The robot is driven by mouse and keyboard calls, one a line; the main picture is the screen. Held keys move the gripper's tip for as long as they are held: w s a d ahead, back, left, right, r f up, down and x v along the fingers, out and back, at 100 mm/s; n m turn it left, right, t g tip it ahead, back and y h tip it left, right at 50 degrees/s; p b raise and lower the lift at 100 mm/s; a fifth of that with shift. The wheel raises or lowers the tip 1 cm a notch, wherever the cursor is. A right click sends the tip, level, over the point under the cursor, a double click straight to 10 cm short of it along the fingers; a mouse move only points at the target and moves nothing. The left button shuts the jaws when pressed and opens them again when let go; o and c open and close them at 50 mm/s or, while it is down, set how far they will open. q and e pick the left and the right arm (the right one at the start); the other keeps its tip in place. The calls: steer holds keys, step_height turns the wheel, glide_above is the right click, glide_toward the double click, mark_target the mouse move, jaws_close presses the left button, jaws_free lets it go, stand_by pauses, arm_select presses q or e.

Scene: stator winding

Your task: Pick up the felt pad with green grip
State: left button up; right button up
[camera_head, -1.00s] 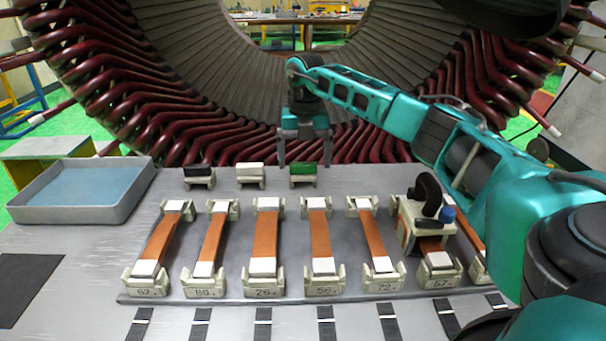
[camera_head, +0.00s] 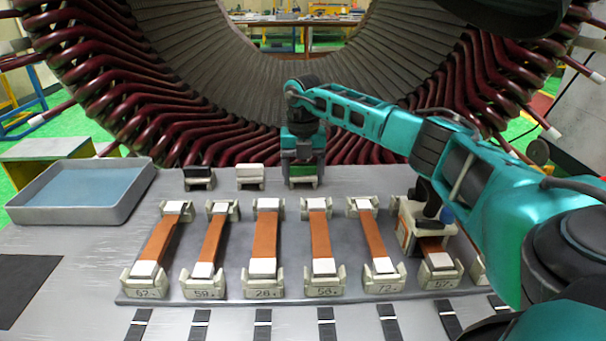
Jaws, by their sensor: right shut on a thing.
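The felt pad with green grip (camera_head: 304,171) sits in its small holder (camera_head: 303,183) at the back of the table, rightmost of three. My right gripper (camera_head: 303,167) is directly above it, pointing down, with its fingers shut on the green grip. The pad is still at its holder; I cannot see it clear of the holder. The gripper hides part of the grip. My left gripper is not in view.
A black-grip pad (camera_head: 199,172) and a white-grip pad (camera_head: 249,170) stand in holders to the left. Several copper bars (camera_head: 266,238) lie in stands in front. A grey tray (camera_head: 120,212) is at the left. The large stator (camera_head: 150,120) rises close behind.

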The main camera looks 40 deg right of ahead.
mark_target(302, 163)
steer(key=shift+c, duration=0.7)
step_height(302, 163, up, 20)
steer(key=p, duration=0.2)
steer(key=shift+p, duration=0.3)
steer(key=shift+a, duration=0.1)
stand_by(0.6)
